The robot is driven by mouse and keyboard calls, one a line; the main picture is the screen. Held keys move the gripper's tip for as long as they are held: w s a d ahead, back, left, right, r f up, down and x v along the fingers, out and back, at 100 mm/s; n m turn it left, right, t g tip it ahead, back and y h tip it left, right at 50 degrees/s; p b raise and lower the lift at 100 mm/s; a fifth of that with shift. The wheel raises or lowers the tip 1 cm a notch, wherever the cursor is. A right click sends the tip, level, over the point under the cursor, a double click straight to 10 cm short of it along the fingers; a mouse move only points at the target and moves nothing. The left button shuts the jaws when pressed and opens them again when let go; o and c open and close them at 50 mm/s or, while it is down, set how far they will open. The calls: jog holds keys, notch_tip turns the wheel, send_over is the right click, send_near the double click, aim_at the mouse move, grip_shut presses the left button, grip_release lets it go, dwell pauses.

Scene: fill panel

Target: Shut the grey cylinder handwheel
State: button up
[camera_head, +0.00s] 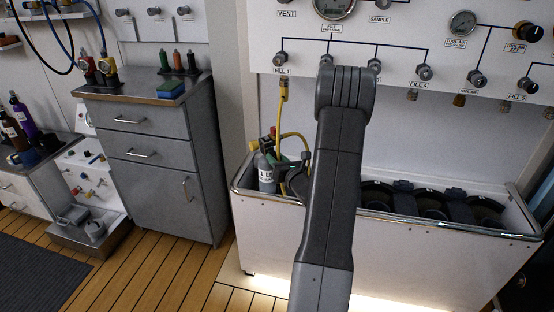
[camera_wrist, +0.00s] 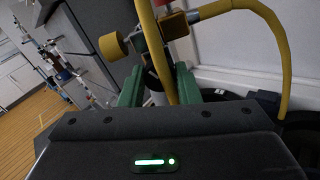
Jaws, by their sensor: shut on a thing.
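The grey cylinder (camera_head: 266,175) stands upright at the left end of the white trough, with a valve and a yellow hose on its top. My gripper (camera_wrist: 158,88) has green fingers on both sides of a part at the valve, apparently the handwheel. The yellow hose (camera_wrist: 158,55) and my gripper's body hide most of that part. A tan round knob (camera_wrist: 113,45) sticks out to the left, just above the fingers. In the head view my arm covers part of this area. How far the handwheel is turned cannot be seen.
The white trough (camera_head: 240,184) has several dark empty-looking sockets to the right. The fill panel (camera_head: 300,60) with gauges and knobs is above it. The yellow hose hangs from FILL 1. A grey cabinet (camera_head: 165,150) stands at left, with open wooden floor in front.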

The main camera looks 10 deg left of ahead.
jog(key=m+p, duration=0.2)
jog(key=m, duration=0.3)
jog(key=shift+m, duration=0.4)
dwell(0.4)
jog(key=o, duration=1)
jog(key=shift+c, duration=0.2)
jog(key=v, duration=1.4)
jog(key=shift+r, duration=0.2)
jog(key=shift+w, duration=0.15)
